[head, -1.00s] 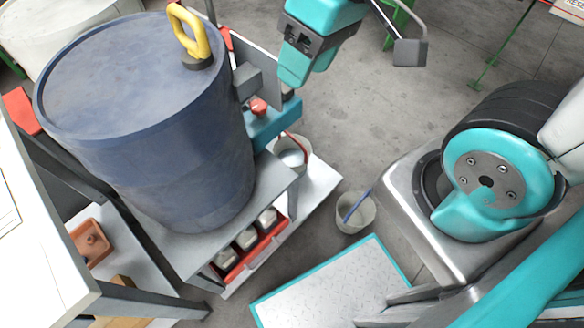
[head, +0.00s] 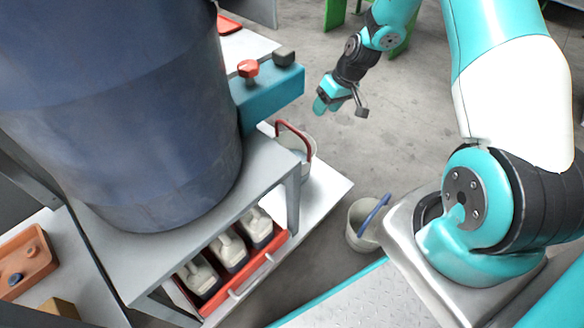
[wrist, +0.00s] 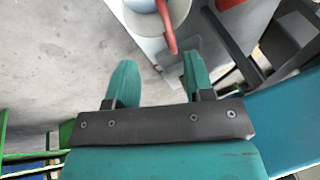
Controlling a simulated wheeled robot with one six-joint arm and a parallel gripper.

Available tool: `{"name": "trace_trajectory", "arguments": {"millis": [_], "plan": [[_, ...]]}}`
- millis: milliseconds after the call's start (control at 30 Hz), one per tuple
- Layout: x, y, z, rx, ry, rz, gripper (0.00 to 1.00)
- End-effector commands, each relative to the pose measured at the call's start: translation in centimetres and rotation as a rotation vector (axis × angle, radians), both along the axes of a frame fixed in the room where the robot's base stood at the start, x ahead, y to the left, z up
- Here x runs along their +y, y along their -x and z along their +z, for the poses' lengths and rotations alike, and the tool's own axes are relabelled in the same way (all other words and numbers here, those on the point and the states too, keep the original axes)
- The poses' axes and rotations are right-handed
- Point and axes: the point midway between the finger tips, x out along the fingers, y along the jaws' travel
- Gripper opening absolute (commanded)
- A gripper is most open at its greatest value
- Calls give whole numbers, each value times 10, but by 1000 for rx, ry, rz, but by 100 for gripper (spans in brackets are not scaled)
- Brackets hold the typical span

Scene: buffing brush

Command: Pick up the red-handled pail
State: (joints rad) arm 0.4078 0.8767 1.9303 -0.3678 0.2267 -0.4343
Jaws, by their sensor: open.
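The red-handled pail (head: 309,158) is pale grey, with its red handle (head: 290,129) standing up over the rim. It stands on a low white platform beside the grey stand, whose leg hides part of it. In the wrist view the pail (wrist: 146,7) is cut off by the top edge, and its red handle (wrist: 167,27) hangs down just beyond the fingertips. My gripper (head: 322,106) is beyond and above the pail in the head view, apart from it. In the wrist view my gripper (wrist: 158,68) has its two teal fingers spread, with nothing between them.
A pail with a blue handle (head: 360,224) stands on the floor in front. A large blue drum (head: 120,120) rests on the grey stand (head: 262,165). A teal box with a red knob (head: 268,98) juts out close to the pail.

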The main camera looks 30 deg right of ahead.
Motion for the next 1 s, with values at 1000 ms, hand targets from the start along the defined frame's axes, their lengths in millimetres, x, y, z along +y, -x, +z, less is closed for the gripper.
{"name": "trace_trajectory", "arguments": {"millis": [1000], "plan": [[41,-67,-103,-30,-42,-25,48]]}}
